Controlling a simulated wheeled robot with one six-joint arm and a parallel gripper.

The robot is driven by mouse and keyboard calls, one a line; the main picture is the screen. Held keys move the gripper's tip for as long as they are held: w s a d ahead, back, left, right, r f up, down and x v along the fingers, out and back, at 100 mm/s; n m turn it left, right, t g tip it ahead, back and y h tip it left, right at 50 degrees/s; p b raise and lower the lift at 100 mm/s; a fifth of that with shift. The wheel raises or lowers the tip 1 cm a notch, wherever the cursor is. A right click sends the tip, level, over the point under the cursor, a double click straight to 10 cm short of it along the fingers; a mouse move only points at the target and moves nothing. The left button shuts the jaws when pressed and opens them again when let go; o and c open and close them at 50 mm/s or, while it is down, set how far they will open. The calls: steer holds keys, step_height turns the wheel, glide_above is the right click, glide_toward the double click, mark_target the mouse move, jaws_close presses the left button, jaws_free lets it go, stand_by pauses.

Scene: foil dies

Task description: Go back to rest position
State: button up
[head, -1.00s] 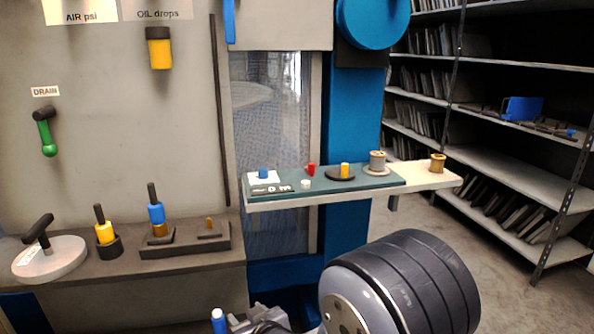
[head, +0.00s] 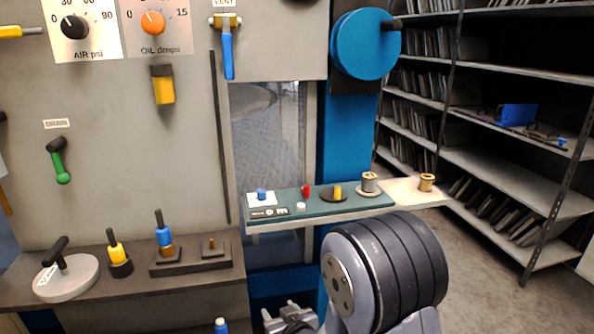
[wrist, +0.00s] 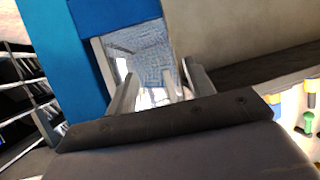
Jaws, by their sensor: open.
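My gripper (wrist: 158,88) is open and empty in the wrist view. Its two pale fingers stand apart, with a glazed panel (wrist: 143,58) and blue frame (wrist: 88,40) beyond them. In the head view my thick grey and black arm link (head: 385,275) fills the lower middle, in front of the shelf's lower edge.
A narrow shelf (head: 408,192) with a green mat (head: 318,206), small knobs and spools juts out close behind my arm. A ledge (head: 205,282) with handles stands left. Racks (head: 500,165) stand right, with open floor (head: 470,270) before them.

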steer(key=d+r+m+h+p, duration=0.1)
steer(key=d+r+p, duration=0.4)
steer(key=p, duration=0.3)
steer(key=shift+d+m+t+h, duration=0.3)
steer(key=shift+d+h, duration=0.1)
steer(key=shift+d, duration=0.35)
steer(key=shift+d+r, duration=0.1)
